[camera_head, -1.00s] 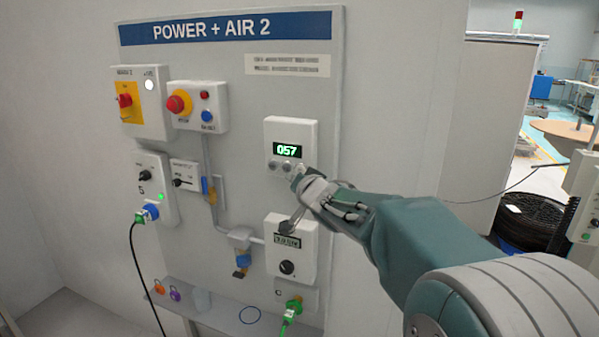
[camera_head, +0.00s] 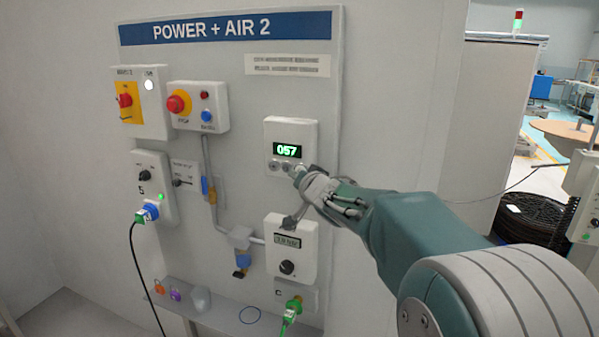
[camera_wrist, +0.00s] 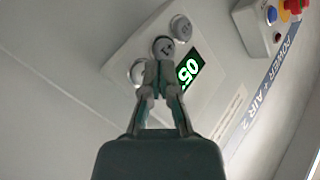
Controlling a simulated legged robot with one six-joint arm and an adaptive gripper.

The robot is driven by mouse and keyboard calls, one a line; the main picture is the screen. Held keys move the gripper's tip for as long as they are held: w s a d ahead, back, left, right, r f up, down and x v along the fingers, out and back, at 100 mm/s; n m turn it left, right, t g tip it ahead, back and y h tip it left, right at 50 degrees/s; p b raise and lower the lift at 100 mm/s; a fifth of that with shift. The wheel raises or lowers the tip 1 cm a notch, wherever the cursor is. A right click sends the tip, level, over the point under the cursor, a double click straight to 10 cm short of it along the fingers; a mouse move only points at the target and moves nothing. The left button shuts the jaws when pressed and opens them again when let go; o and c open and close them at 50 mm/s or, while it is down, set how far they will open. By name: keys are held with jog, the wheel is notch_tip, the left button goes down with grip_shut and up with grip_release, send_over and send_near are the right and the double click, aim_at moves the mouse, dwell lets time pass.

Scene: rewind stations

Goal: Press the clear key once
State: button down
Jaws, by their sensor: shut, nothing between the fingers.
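The white counter box (camera_head: 305,135) on the panel has a lit green display (camera_head: 287,150) reading 057. Below the display is a row of round grey keys; the left key (camera_head: 273,165) and middle key (camera_head: 286,166) show in the head view. My gripper (camera_head: 299,171) is shut and empty, in front of the right end of the row, hiding that part. The wrist view shows three keys: one at the top (camera_wrist: 181,27), a middle one (camera_wrist: 163,48) just beyond my fingertips, and one at the left (camera_wrist: 137,72) partly behind a finger. Their labels are unreadable. I cannot tell whether my fingertips touch a key.
A second box with a black knob (camera_head: 287,267) sits below my gripper. A red emergency button (camera_head: 178,103) and a yellow-backed red switch (camera_head: 125,100) are at the panel's upper left. A shelf (camera_head: 225,318) runs along the bottom.

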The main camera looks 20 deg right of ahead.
dwell(0.7)
jog(key=shift+w+d+r, duration=0.1)
jog(key=shift+w+d, duration=0.15)
jog(key=shift+d, duration=0.05)
jog(key=shift+w+d, duration=0.2)
jog(key=shift+w, duration=0.1)
dwell(0.7)
dwell(0.3)
jog(key=shift+s+a, duration=0.45)
jog(key=shift+s, duration=0.2)
jog(key=shift+s+a, duration=0.1)
jog(key=s+a, duration=0.1)
jog(key=s, duration=0.1)
jog(key=s+a, duration=0.1)
jog(key=s, duration=0.1)
jog(key=shift+a, duration=0.4)
jog(key=shift+w, duration=0.1)
